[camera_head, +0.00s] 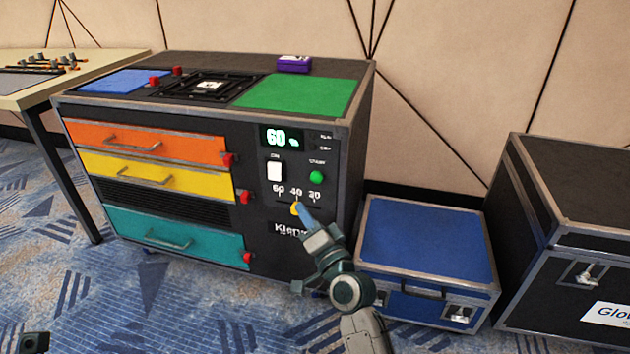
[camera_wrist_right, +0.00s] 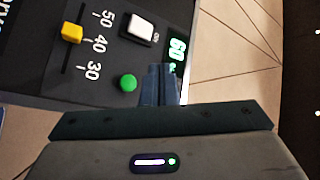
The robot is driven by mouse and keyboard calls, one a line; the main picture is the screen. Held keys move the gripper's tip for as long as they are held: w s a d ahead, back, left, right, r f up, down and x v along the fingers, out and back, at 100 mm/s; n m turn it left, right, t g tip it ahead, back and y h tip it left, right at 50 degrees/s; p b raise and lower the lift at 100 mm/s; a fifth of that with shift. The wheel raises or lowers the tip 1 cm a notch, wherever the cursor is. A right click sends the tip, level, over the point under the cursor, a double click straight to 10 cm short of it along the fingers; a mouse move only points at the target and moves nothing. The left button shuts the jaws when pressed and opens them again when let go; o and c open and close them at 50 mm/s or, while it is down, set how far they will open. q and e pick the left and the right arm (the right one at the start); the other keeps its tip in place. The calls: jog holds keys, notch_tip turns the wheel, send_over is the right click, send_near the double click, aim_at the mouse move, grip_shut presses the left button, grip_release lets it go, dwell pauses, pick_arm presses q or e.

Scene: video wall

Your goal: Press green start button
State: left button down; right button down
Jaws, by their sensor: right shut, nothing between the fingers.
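The green start button (camera_head: 316,177) is a round knob on the black front panel, under the label START and below the display. It also shows in the right wrist view (camera_wrist_right: 128,83), clear of the fingers. My right gripper (camera_head: 302,210) is shut and empty, with its blue fingers together. In the head view its tips appear below the button, by the yellow slider knob (camera_head: 294,209). In the right wrist view the fingers (camera_wrist_right: 161,72) appear to the right of the button, below the display. Contact with the panel cannot be told.
A white rocker switch (camera_head: 274,171) is left of the button. The display (camera_head: 281,138) reads 60. The slider stands near 40. Orange, yellow and teal drawers fill the cabinet's left. A blue case (camera_head: 428,240) and a black case (camera_head: 570,240) stand to the right.

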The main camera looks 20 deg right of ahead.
aim_at(311, 176)
jog(key=shift+w+d, duration=0.85)
jog(key=shift+w, duration=0.35)
jog(key=shift+w+d, duration=0.8)
jog(key=shift+w, duration=0.45)
jog(key=shift+w+d, duration=0.85)
jog(key=shift+w, duration=0.35)
jog(key=shift+w, duration=0.1)
jog(key=shift+w+d, duration=0.2)
jog(key=shift+w, duration=0.05)
jog(key=shift+w+d, duration=0.3)
jog(key=shift+w, duration=0.15)
jog(key=shift+s, duration=0.1)
jog(key=shift+s+a, duration=0.55)
jog(key=shift+s, duration=0.2)
jog(key=shift+s+a+p, duration=0.15)
jog(key=shift+s+a, duration=0.55)
jog(key=shift+s, duration=0.35)
jog(key=shift+s+a+p, duration=0.15)
jog(key=shift+s+a, duration=0.55)
jog(key=shift+s, duration=0.3)
